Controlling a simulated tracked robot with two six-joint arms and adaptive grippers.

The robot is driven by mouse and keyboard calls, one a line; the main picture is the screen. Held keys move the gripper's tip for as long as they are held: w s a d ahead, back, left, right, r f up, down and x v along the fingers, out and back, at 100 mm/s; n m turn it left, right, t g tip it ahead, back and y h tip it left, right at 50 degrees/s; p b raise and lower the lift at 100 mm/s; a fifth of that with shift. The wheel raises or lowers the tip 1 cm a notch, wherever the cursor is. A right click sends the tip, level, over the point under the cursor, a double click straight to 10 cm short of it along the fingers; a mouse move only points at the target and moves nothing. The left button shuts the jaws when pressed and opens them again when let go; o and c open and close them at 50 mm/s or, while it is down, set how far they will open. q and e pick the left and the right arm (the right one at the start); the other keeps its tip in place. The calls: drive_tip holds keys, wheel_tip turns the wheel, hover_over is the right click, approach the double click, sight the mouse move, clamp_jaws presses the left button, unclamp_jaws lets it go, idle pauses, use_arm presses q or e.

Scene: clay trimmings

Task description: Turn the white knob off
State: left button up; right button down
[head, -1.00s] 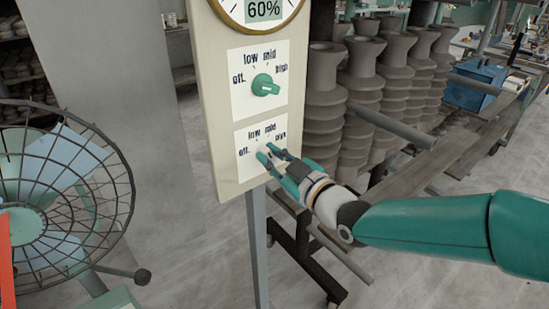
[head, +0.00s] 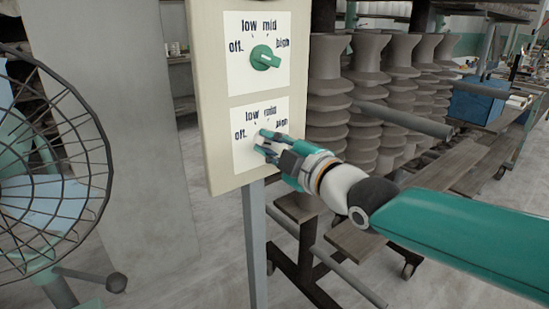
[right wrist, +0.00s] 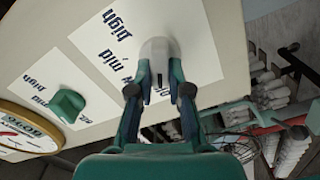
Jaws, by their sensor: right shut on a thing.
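The white knob (right wrist: 157,52) sits on the lower white dial plate (head: 243,157) of a cream panel, below the words off, low, mid and high. In the right wrist view it stands between my fingers, with a dark mark on its near side. My right gripper (head: 262,142) is shut on this knob, one finger on each side. In the head view the fingers mostly hide the knob, so I cannot tell which word it points to. My left gripper is not in view.
A green knob (head: 264,58) on the upper plate has its pointer toward high. A round gauge (right wrist: 28,130) is on the same panel (head: 213,105). A wire-caged fan (head: 60,150) stands at the left. Racks of grey clay pots (head: 328,80) stand behind my right arm.

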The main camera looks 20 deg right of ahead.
drive_tip(key=shift+n+b, duration=0.3)
drive_tip(key=shift+n, duration=0.1)
drive_tip(key=c, duration=1.1)
unclamp_jaws()
drive_tip(key=shift+s, duration=0.1)
drive_tip(key=v, duration=1.1)
drive_tip(key=shift+s, duration=0.35)
drive_tip(key=shift+d+f, duration=0.1)
drive_tip(key=shift+d, duration=0.1)
